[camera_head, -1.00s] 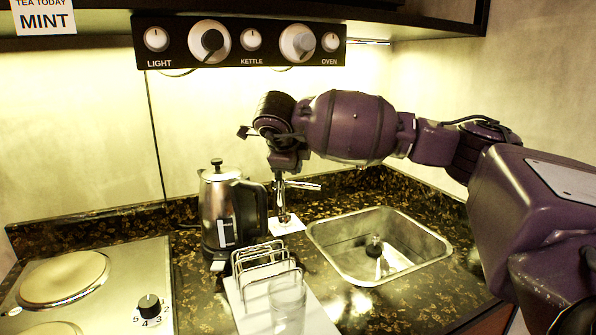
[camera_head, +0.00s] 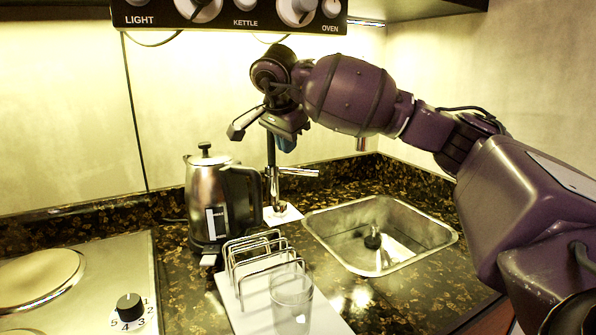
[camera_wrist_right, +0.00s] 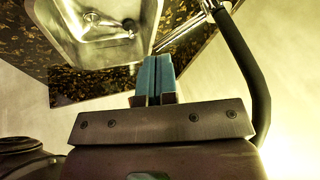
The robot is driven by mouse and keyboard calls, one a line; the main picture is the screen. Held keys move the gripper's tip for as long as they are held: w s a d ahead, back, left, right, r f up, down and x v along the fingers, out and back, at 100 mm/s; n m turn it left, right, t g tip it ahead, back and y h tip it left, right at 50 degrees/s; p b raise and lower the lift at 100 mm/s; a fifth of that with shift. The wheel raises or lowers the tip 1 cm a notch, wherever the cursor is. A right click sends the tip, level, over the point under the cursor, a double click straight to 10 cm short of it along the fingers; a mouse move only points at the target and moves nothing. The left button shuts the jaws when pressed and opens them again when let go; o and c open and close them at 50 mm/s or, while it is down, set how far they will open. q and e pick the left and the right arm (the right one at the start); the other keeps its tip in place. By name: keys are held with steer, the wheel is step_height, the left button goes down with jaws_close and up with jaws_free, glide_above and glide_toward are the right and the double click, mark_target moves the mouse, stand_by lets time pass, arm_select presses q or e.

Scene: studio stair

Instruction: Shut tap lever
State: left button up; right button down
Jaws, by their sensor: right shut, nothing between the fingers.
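The tap stands behind the sink, with a chrome body (camera_head: 276,192) and a black neck (camera_head: 270,150). The neck runs up behind my right arm, and a metal spout end (camera_head: 361,144) shows beyond the arm. A chrome lever (camera_head: 299,172) sticks out to the right from the body. My right gripper (camera_head: 286,145) is shut and empty, its blue fingers above the lever and apart from it in the head view. The wrist view shows the shut blue fingers (camera_wrist_right: 156,62), with the chrome lever (camera_wrist_right: 182,30) and the black neck (camera_wrist_right: 243,70) to their right. My left gripper is out of view.
A kettle (camera_head: 202,195) stands left of the tap. A steel sink (camera_head: 345,252) lies to its right. In front are a wire rack (camera_head: 258,255) and a clear glass (camera_head: 292,305) on a white board. A hob (camera_head: 100,265) is at left. A control panel (camera_head: 215,12) hangs above.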

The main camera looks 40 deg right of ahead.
mark_target(293, 171)
steer(key=d+f+n, duration=0.1)
steer(key=f, duration=0.2)
steer(key=w+d+f+n+b, duration=0.1)
steer(key=f+n, duration=0.1)
steer(key=f, duration=0.1)
steer(key=d+f+n+b, duration=0.1)
steer(key=f+n, duration=0.1)
steer(key=f, duration=0.1)
steer(key=shift+w+d+f+g, duration=0.1)
steer(key=shift+w+d+g, duration=0.15)
steer(key=shift+w+g, duration=0.05)
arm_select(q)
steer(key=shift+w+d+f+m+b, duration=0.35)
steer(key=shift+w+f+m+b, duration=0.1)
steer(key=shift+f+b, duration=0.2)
arm_select(e)
steer(key=shift+w+d+r, duration=0.2)
steer(key=shift+w+d, duration=0.35)
steer(key=shift+d, duration=0.35)
steer(key=shift+w+d+r, duration=0.2)
steer(key=shift+w+d, duration=0.3)
steer(key=shift+d, duration=0.35)
